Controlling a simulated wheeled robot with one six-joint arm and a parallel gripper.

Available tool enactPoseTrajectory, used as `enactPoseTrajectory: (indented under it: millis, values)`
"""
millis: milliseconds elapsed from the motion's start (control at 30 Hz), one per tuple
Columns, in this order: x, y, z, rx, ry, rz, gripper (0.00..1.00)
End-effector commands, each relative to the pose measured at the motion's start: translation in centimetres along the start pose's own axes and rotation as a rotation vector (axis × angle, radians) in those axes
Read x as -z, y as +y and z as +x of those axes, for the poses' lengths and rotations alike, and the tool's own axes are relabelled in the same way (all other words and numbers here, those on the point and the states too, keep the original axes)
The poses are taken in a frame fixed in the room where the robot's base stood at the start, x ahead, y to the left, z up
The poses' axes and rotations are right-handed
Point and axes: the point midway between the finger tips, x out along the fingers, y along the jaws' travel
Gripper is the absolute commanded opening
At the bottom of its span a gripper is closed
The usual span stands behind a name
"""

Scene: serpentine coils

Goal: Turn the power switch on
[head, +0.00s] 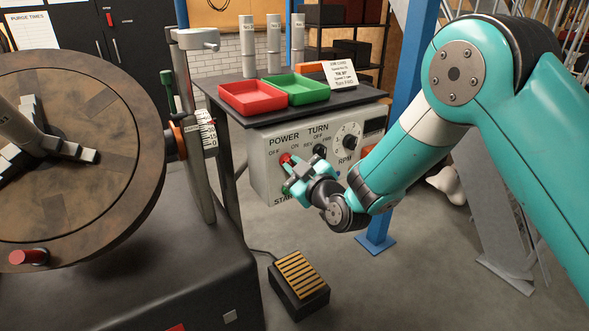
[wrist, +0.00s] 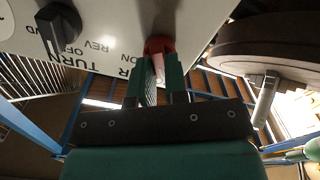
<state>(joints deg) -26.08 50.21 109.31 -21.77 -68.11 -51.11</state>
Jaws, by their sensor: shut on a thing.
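The control box (head: 262,178) is a pale panel below the black shelf, with POWER and TURN lettering. The red power switch (head: 286,158) sits under the word POWER, between the OFF and ON marks. My gripper (head: 291,171) reaches it from the front right. In the wrist view, which shows the panel upside down, the green fingers of my gripper (wrist: 160,68) are shut on the red power switch (wrist: 159,45). The fingers cover part of the switch, and I cannot tell which mark it points to.
The black TURN knob (head: 319,150) and a round RPM dial (head: 347,141) are right of the switch. Red (head: 252,97) and green (head: 295,89) trays stand on the shelf above. A large round turntable (head: 130,175) is at left. A foot pedal (head: 298,284) lies on the floor.

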Motion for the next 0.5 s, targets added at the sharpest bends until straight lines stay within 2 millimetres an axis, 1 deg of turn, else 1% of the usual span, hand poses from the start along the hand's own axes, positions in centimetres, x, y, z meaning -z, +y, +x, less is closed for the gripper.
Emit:
enactPoseTrajectory:
  millis: [500]
  values:
    - [-0.04, 0.05, -0.04, 0.002, -0.002, 0.487, 0.00]
